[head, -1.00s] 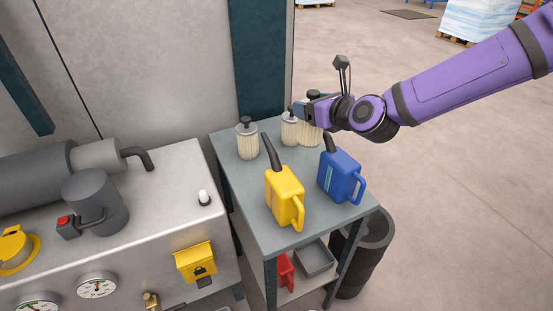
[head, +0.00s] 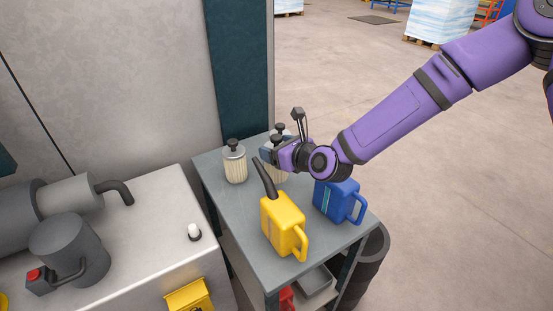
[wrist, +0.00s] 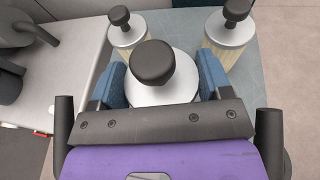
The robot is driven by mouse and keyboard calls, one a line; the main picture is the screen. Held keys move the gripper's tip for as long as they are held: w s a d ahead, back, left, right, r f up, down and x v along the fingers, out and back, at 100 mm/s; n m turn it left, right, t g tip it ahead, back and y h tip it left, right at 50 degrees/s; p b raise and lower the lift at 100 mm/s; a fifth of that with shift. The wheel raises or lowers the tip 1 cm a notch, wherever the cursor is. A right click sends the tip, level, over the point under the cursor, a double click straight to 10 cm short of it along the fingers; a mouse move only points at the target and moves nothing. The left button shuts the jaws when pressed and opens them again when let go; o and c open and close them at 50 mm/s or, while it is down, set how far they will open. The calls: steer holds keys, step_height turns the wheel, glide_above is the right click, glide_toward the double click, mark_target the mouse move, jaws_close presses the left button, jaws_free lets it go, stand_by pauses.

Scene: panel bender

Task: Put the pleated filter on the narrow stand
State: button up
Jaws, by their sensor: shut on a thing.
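My gripper (head: 272,156) is shut on a pleated filter (head: 278,178), one finger on each side of its metal cap. In the wrist view this filter's cap and black knob (wrist: 152,64) sit between the blue fingers (wrist: 162,82). My gripper hides much of it in the head view. I cannot tell whether its base touches the table. Two similar pale filters with black knobs stand nearby: one at the left (head: 235,166) and one behind (head: 280,129), mostly hidden. I cannot make out a narrow stand.
The grey table (head: 240,215) also holds a yellow can (head: 283,225) and a blue can (head: 335,200), close to my gripper. A metal machine top (head: 150,220) is at the left. Open floor (head: 450,200) lies to the right.

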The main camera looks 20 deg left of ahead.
mark_target(279, 177)
steer(key=shift+f, duration=1.75)
steer(key=shift+f, duration=0.45)
steer(key=shift+f, duration=0.15)
steer(key=o, duration=0.8)
steer(key=shift+c, duration=0.2)
